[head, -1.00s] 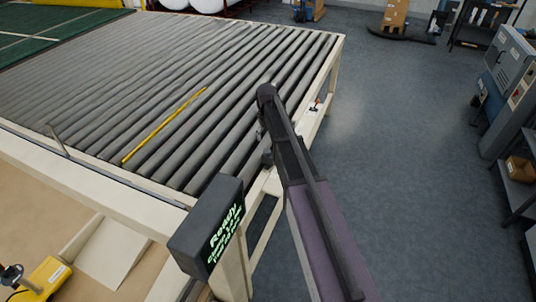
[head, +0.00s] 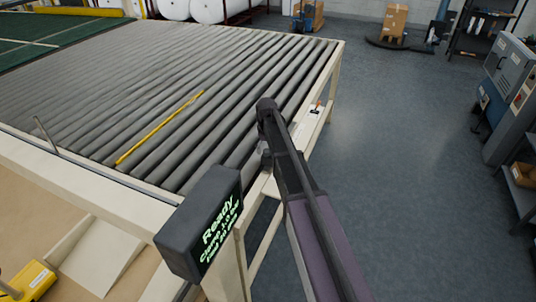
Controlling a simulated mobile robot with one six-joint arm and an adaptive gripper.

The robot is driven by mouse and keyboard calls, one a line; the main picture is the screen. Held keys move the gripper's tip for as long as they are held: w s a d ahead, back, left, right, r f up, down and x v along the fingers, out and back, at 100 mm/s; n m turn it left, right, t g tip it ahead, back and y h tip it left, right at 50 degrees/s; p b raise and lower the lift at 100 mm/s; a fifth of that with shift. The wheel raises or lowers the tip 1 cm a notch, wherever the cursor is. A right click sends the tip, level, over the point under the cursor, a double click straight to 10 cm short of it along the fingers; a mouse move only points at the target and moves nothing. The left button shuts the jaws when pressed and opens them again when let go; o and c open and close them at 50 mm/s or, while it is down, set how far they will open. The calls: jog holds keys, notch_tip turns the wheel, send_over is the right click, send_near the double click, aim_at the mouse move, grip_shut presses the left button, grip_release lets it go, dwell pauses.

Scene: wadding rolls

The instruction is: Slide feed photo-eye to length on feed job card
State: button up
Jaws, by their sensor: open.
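My arm reaches in from the bottom right over the conveyor's near right corner. My gripper (head: 266,157) is small and dark beside the side rail, partly hidden by my arm; I see nothing held in it. A small orange and black part (head: 317,106) sits by a white patch on the right side rail, beyond my gripper; I cannot tell if it is the feed photo-eye. A yellow strip (head: 160,127) lies slantwise over the grey rollers. A black display box (head: 200,222) at the near corner reads "Ready" with smaller lines below. I cannot make out a job card.
The roller conveyor (head: 328,72) has a cream frame. A thin upright post (head: 44,132) stands on its near edge. A yellow box (head: 28,282) is at the bottom left. Grey cabinets (head: 507,85) stand at the right. The floor between (head: 400,150) is clear.

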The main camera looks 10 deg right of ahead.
jog(key=shift+f, duration=0.35)
grip_shut()
jog(key=shift+w+d, duration=0.45)
jog(key=shift+w, duration=0.25)
jog(key=shift+w+d, duration=0.45)
jog(key=shift+w, duration=0.25)
grip_release()
jog(key=shift+s, duration=0.15)
